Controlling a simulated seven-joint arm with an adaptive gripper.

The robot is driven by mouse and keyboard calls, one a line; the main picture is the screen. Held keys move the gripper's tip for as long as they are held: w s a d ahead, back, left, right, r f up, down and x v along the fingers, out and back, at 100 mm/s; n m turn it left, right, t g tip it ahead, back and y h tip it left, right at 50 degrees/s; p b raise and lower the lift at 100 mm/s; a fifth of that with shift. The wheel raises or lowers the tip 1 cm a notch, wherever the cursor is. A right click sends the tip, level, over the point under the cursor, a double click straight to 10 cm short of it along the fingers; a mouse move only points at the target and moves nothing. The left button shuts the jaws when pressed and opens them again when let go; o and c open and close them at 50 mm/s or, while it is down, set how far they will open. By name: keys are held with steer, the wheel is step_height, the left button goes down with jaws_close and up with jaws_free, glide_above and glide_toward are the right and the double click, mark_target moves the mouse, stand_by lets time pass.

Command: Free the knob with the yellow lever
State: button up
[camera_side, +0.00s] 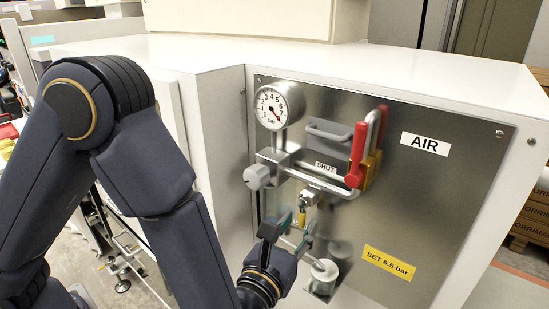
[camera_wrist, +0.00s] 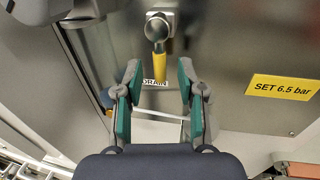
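The yellow lever (camera_side: 302,217) hangs below a silver valve fitting (camera_side: 309,196) on the steel panel. In the wrist view the yellow lever (camera_wrist: 160,66) points down toward my gripper, in front of a partly hidden DRAIN label (camera_wrist: 154,83). A grey knob (camera_side: 257,177) sits at the left end of the pipework, below the gauge. My gripper (camera_side: 291,222) is just below the lever. In the wrist view my gripper (camera_wrist: 155,80) is open, its teal fingertips on either side of the lever's line, with nothing gripped. Contact with the lever cannot be told.
A red handle (camera_side: 357,153) with a brass padlock (camera_side: 372,170) is to the upper right, beside a grey bracket (camera_side: 329,132) and a SHUT label. A pressure gauge (camera_side: 275,106) is above. A pale round-ended part (camera_side: 324,270) is below right.

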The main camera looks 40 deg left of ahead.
steer(key=shift+w+a, duration=0.15)
steer(key=shift+w, duration=0.55)
steer(key=shift+w+a, duration=0.1)
steer(key=shift+w, duration=0.55)
steer(key=shift+c, duration=0.3)
jaws_close()
